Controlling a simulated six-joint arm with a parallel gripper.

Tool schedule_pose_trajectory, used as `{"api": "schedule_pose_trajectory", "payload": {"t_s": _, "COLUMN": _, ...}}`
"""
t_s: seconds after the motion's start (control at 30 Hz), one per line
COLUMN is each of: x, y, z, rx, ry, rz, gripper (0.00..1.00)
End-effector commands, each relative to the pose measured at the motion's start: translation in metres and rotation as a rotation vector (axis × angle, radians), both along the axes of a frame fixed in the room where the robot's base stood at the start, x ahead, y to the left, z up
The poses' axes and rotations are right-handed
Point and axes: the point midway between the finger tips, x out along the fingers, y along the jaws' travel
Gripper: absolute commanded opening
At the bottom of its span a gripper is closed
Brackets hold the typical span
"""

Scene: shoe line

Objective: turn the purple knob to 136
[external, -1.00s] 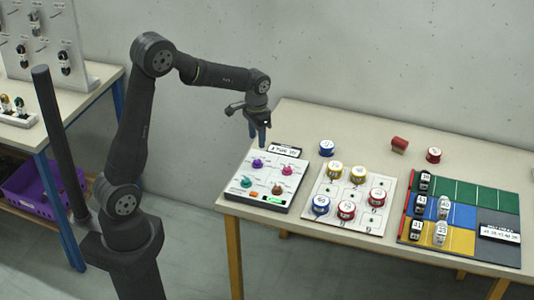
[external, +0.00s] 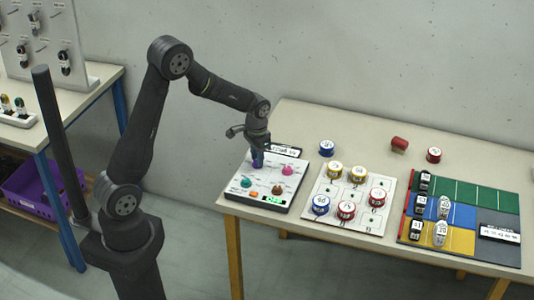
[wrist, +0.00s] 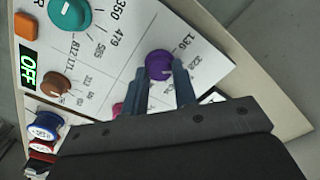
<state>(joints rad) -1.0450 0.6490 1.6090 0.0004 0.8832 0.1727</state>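The purple knob (wrist: 159,64) is a round knob on the white panel (wrist: 110,60). In the wrist view a "136" label is printed beside it, toward the upper right. A faint light mark shows on the knob, but I cannot read where it points. My gripper (wrist: 159,70) has its two blue fingers apart, one on each side of the knob. I cannot tell whether they touch it. In the external view my gripper (external: 257,162) points down over the knob and hides most of it.
The panel also carries a teal knob (wrist: 70,14), a brown knob (wrist: 56,86), a pink knob (external: 287,170), an orange button (wrist: 26,25) and a green display reading "OFF" (wrist: 28,69). A board with several labelled spools (external: 346,211) stands to the right.

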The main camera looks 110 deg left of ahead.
Motion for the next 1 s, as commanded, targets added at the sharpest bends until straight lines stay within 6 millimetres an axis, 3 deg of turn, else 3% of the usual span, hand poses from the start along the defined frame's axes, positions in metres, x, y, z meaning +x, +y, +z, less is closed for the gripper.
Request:
{"api": "schedule_pose_trajectory", "payload": {"t_s": 0.03, "x": 0.0002, "y": -0.0001, "z": 0.0001, "rx": 0.000, "ry": 0.000, "rz": 0.000, "gripper": 0.12}}
{"api": "schedule_pose_trajectory", "payload": {"t_s": 0.1, "x": 0.0002, "y": -0.0001, "z": 0.0002, "rx": 0.000, "ry": 0.000, "rz": 0.000, "gripper": 0.03}}
{"api": "schedule_pose_trajectory", "payload": {"t_s": 0.47, "x": 0.0002, "y": -0.0001, "z": 0.0004, "rx": -0.001, "ry": -0.001, "rz": 0.069, "gripper": 0.03}}
{"api": "schedule_pose_trajectory", "payload": {"t_s": 1.0, "x": 0.0001, "y": 0.0000, "z": 0.0006, "rx": -0.001, "ry": -0.001, "rz": 0.442, "gripper": 0.03}}
